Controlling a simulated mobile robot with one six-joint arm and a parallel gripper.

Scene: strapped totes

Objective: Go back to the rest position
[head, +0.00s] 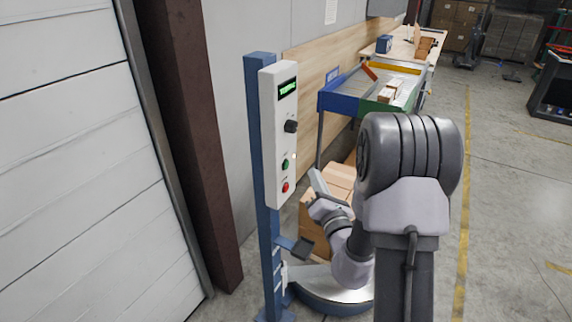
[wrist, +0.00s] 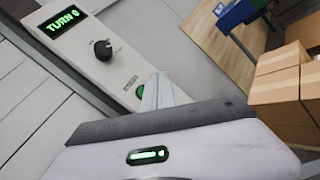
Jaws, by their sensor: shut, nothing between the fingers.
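My gripper (head: 318,182) is in front of and to the right of a pale control box (head: 279,140), with some space between them in the head view. Its fingers (wrist: 160,92) are together and hold nothing. The box stands on a blue post (head: 263,200). It has a display (head: 288,87) with green text, a black knob (head: 291,126), a green button (head: 285,163) and a red button (head: 285,187). In the wrist view the display (wrist: 63,20) seems to read "TURN 0". The green button (wrist: 140,91) is partly behind my fingers there; the red button is hidden.
Cardboard boxes (wrist: 285,85) stand behind my gripper. A round metal-topped base (head: 325,287) is low by the post. A blue and green sorting table (head: 345,93) is beyond. A white shutter door (head: 70,150) and brown column (head: 190,120) are at left. Floor at right is open.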

